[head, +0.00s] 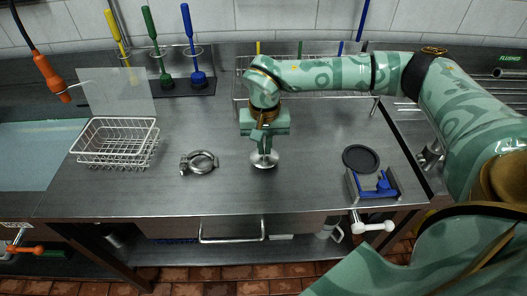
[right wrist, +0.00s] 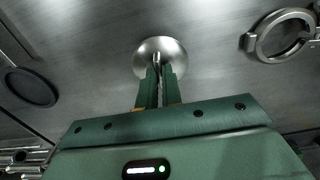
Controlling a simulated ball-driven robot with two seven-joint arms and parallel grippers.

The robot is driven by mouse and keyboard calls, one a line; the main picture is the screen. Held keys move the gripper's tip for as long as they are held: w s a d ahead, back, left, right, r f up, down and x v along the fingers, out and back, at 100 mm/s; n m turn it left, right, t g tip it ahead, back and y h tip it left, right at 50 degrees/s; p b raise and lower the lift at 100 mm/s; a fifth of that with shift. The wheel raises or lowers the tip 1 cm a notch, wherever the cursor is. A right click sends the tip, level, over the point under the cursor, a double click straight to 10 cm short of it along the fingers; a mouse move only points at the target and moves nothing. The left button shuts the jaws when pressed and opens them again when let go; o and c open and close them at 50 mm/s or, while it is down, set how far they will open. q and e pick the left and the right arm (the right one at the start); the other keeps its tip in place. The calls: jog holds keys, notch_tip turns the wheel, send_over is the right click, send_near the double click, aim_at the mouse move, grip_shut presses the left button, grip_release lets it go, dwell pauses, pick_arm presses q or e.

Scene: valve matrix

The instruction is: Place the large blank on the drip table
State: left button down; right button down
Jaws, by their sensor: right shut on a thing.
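The large blank (head: 264,160) is a round, shiny steel disc with a short grip on its upper side. My right gripper (head: 264,147) points down over the middle of the steel table and is shut on that grip. In the right wrist view the disc (right wrist: 160,60) shows beyond the fingers, face roughly parallel to the table. I take the steel table (head: 310,195) as the drip table. The disc is at or just above its surface; I cannot tell whether it touches. My left gripper is not in view.
A steel clamp ring (head: 200,163) lies left of the disc. A black round gasket (head: 361,157) and a blue-and-grey fixture (head: 372,186) are to the right. A white wire basket (head: 117,142) stands at the left. The table is bare around the disc.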

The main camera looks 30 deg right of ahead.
notch_tip(320, 180, down, 2)
jog(key=shift+a+f, duration=0.1)
jog(key=shift+f, duration=0.1)
jog(key=shift+r, duration=0.1)
jog(key=c, duration=1.6)
grip_release()
jog(key=shift+o, duration=0.2)
notch_tip(320, 180, up, 12)
jog(key=p, duration=0.2)
jog(key=shift+p, duration=0.3)
